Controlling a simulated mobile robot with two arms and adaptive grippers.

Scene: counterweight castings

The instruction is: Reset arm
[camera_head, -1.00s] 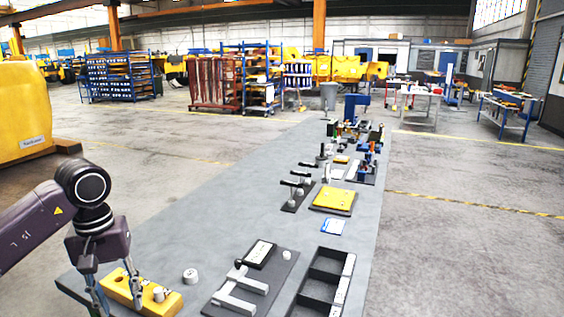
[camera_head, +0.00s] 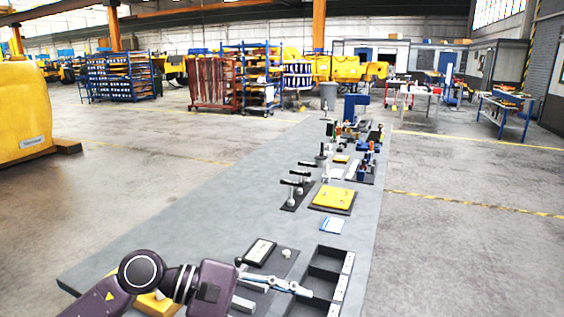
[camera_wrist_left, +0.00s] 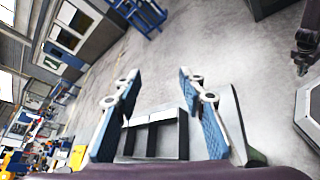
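My left arm comes in from the lower left in the head view. Its gripper (camera_head: 280,285) points right, over the dark grey plate and toward the black compartment tray (camera_head: 310,297). In the left wrist view the two blue-padded fingers (camera_wrist_left: 160,112) stand wide apart with nothing between them. The tray (camera_wrist_left: 152,120) shows beyond and below them. A dark purple part at the right edge of the wrist view looks like my right gripper (camera_wrist_left: 303,62); its fingers are too small to read. My right gripper is not in the head view.
A yellow block (camera_head: 150,303) is partly hidden behind my left arm. A black-framed card (camera_head: 260,252) and a small grey knob (camera_head: 287,253) sit on the plate. A yellow plate (camera_head: 333,199) and lever clamps (camera_head: 293,190) lie farther back. The bench's left middle is clear.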

